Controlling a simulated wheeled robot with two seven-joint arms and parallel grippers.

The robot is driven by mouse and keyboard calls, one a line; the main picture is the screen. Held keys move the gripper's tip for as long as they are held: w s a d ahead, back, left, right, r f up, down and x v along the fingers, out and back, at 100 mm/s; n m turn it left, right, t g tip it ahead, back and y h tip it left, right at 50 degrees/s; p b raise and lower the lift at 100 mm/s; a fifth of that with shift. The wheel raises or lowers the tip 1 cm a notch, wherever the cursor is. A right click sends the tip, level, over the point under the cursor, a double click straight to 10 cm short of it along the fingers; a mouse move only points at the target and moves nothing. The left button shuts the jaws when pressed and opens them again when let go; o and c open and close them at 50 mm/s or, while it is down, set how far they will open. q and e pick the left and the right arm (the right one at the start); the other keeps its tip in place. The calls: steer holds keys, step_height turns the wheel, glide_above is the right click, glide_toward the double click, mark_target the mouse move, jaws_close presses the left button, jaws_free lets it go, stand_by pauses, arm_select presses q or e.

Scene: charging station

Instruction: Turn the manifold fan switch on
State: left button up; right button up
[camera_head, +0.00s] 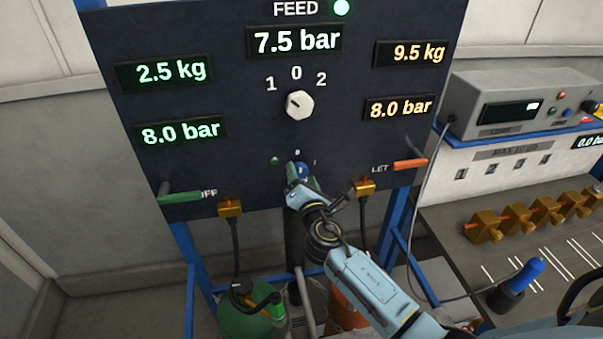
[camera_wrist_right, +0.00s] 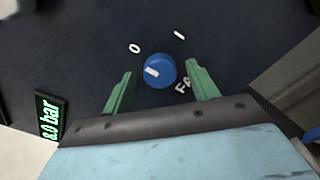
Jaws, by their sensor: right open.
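The blue fan switch (camera_head: 302,169) is a small round knob low on the dark panel (camera_head: 230,90). In the right wrist view the knob (camera_wrist_right: 160,71) carries a short white mark on its left side, nearer the 0 label than the I label. Part of the fan lettering shows beside it. My right gripper (camera_wrist_right: 160,78) is open, with one green finger on each side of the knob and a visible gap to each. In the head view my right gripper (camera_head: 304,182) is at the panel and partly hides the knob. My left gripper is out of view.
A white selector (camera_head: 299,104) sits above on the panel. A green handle (camera_head: 181,197) and an orange handle (camera_head: 409,164) stick out at its lower corners. Yellow hose fittings (camera_head: 230,208) hang at the lower edge. A bench with brass blocks (camera_head: 484,226) stands right.

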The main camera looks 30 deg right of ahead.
steer(key=shift+w+d, duration=0.15)
steer(key=shift+w, duration=0.55)
steer(key=c, duration=1)
